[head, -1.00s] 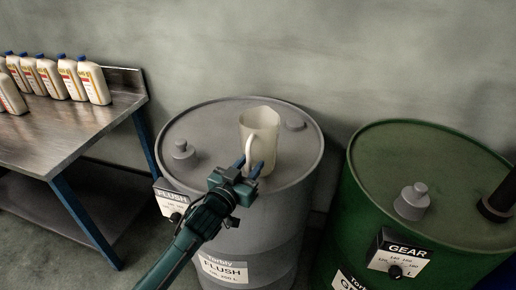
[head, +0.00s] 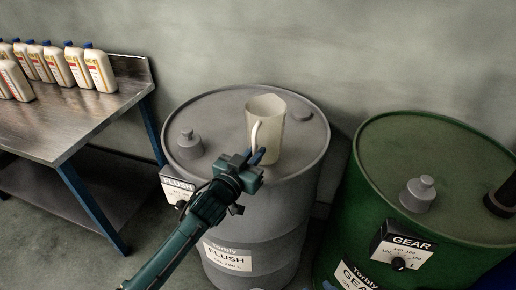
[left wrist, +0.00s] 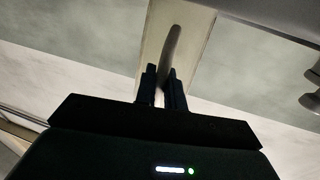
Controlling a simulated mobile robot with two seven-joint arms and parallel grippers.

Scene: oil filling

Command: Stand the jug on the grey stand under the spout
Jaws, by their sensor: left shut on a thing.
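The jug (head: 270,124) is cream-coloured and upright, over the top of the grey FLUSH drum in the head view. Its handle (left wrist: 173,45) faces my left gripper. My left gripper (head: 255,157) is shut on the jug's handle, and the fingers show on both sides of it in the left wrist view (left wrist: 162,85). I cannot tell whether the jug's base touches the drum top. The grey stand and the spout cannot be made out in these views. My right gripper is not in view.
The grey FLUSH drum (head: 222,108) has small caps on top and a label box (head: 176,188) at its front left. A green GEAR drum (head: 383,150) stands to the right. A metal table (head: 65,125) with several bottles (head: 76,64) stands at the left.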

